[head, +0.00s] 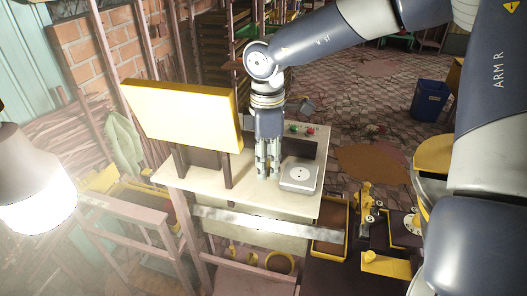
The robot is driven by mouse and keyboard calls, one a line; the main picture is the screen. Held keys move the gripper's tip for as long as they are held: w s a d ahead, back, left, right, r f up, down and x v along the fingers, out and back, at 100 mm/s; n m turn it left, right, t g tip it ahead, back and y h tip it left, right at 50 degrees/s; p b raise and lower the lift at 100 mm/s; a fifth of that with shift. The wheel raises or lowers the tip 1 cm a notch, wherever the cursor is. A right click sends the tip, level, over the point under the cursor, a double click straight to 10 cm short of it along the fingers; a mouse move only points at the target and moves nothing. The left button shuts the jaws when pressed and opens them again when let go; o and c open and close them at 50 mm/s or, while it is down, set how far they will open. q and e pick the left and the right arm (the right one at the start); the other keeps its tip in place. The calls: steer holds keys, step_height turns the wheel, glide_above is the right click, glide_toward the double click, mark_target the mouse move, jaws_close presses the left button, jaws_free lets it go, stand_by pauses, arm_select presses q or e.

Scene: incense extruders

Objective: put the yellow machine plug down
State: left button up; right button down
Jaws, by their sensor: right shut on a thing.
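My right gripper (268,172) points straight down over the cream tabletop (260,203) of the machine, just left of a grey-white socket box (299,177). Its fingers are close together, shut on the yellow machine plug. The plug itself is too small and too hidden by the fingers to make out. I cannot tell whether it touches the tabletop. The socket box lies flat with its round socket face up. My left gripper is not in view.
A big yellow box (183,115) on dark posts stands left of my right gripper. Behind is a panel with red and green buttons (308,130). A glowing lamp (35,185) is at the left. A blue bin (429,102) stands on the paved floor. Yellow-rimmed trays (330,242) lie at the front right.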

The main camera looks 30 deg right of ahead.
steer(key=w, duration=0.1)
steer(key=w+d+p, duration=0.1)
steer(key=w+d, duration=0.1)
steer(key=w, duration=0.1)
steer(key=shift+f+p, duration=0.1)
steer(key=shift+p, duration=0.3)
steer(key=shift+w+d+f, duration=0.15)
steer(key=shift+w+d, duration=0.1)
steer(key=shift+w, duration=0.25)
steer(key=shift+s+f+p, duration=0.1)
steer(key=shift+f+p, duration=0.5)
steer(key=shift+p, duration=0.15)
steer(key=shift+f+p, duration=0.55)
steer(key=shift+f, duration=0.65)
steer(key=shift+f+b, duration=0.6)
steer(key=shift+b, duration=0.75)
